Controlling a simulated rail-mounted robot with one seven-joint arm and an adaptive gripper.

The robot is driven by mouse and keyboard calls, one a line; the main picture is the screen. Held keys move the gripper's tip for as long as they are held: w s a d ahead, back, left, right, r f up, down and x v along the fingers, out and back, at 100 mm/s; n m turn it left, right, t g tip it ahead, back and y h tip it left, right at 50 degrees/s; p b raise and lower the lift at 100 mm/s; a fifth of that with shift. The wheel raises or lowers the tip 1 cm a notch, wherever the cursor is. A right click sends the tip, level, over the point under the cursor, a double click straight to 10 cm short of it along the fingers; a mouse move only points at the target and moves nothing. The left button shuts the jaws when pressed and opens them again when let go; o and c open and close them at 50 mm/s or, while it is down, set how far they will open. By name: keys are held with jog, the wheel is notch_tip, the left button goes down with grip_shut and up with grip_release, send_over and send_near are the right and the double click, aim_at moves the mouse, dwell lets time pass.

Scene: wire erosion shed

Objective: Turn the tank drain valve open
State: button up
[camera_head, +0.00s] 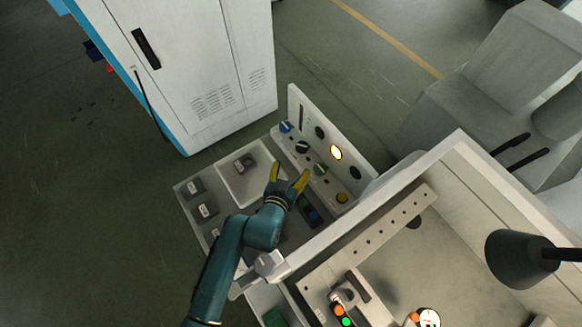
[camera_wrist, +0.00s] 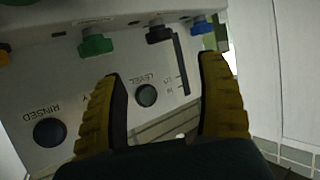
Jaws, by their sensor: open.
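A panel (camera_head: 293,105) carries a row of knobs: blue (camera_head: 285,127), black (camera_head: 302,147), green (camera_head: 320,169) and yellow (camera_head: 342,198). In the wrist view the green (camera_wrist: 95,42), black (camera_wrist: 158,32) and blue (camera_wrist: 200,25) knobs show along the top edge, with part of the yellow one (camera_wrist: 3,57) at far left. I cannot tell which knob is the drain valve; no valve label is readable. My gripper (camera_head: 289,172) is open and empty in front of the row. In the wrist view its spread yellow fingers (camera_wrist: 162,75) are apart from the knobs.
The panel has lamps marked LEVEL (camera_wrist: 146,95) and RINSED (camera_wrist: 49,132); another lamp (camera_head: 336,152) glows. A pale tray (camera_head: 228,180) holds a dark part left of my gripper. A white cabinet (camera_head: 190,60) stands behind; the tank wall (camera_head: 375,200) rises at right.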

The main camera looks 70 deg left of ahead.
aim_at(298, 148)
jog(key=s+a+f+h+b, duration=0.1)
jog(key=a+b, duration=0.1)
jog(key=a+f+h+b, duration=0.1)
jog(key=a+f+b, duration=0.1)
jog(key=s+a+f+b, duration=0.1)
jog(key=f+b, duration=0.1)
jog(key=shift+s+a+f+m+h, duration=0.25)
jog(key=shift+s+a+m+h, duration=0.05)
jog(key=shift+a+h, duration=0.1)
jog(key=shift+s+a+r+m+t+h+b, duration=0.1)
jog(key=shift+s+a+m+t+h+b, duration=0.2)
jog(key=shift+a+m+h+b, duration=0.25)
jog(key=shift+s+a+m+t+h+b, duration=0.25)
jog(key=shift+a+m+t+h+b, duration=0.1)
jog(key=shift+b, duration=0.35)
jog(key=s+r+m+t+h+b, duration=0.3)
jog(key=s+r+m+t+h, duration=0.15)
jog(key=r+m, duration=0.25)
jog(key=x, duration=1.6)
jog(key=shift+s+f, duration=0.15)
jog(key=shift+f, duration=0.2)
jog(key=shift+s+g, duration=0.1)
jog(key=shift+g, duration=0.2)
jog(key=c, duration=1.2)
jog(key=shift+n, duration=0.3)
jog(key=shift+c, duration=0.2)
